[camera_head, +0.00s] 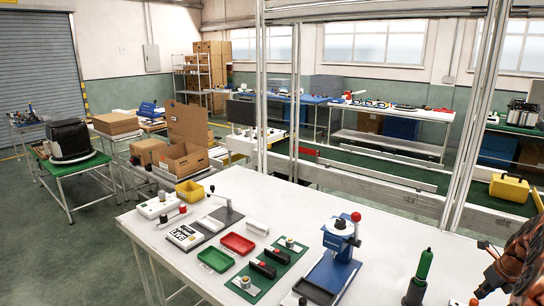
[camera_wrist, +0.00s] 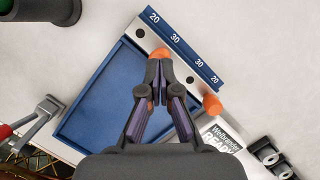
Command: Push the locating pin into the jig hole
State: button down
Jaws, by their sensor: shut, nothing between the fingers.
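In the wrist view, my gripper (camera_wrist: 158,88) is shut, with its fingertips together over the upper edge of a blue jig (camera_wrist: 95,100). An orange pin head (camera_wrist: 160,53) shows just past the fingertips, close to them or touching; I cannot tell which. It is on the pale strip along the jig's edge. A second orange pin head (camera_wrist: 212,105) is at the strip's right end. A blue numbered rail (camera_wrist: 180,50) runs beside the strip. The jig holes and the pin shafts are hidden, so how deep each pin sits cannot be told.
In the wrist view, a clamp (camera_wrist: 40,115) is at left, a white labelled block (camera_wrist: 220,138) at right and a dark green cylinder (camera_wrist: 35,10) at upper left. In the head view, the white table (camera_head: 290,210) also bears a blue press (camera_head: 338,240) and a green bottle (camera_head: 421,275).

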jog(key=shift+f, duration=1.15)
jog(key=shift+r+p, duration=1.15)
jog(key=shift+r, duration=1.95)
jog(key=shift+r, duration=0.1)
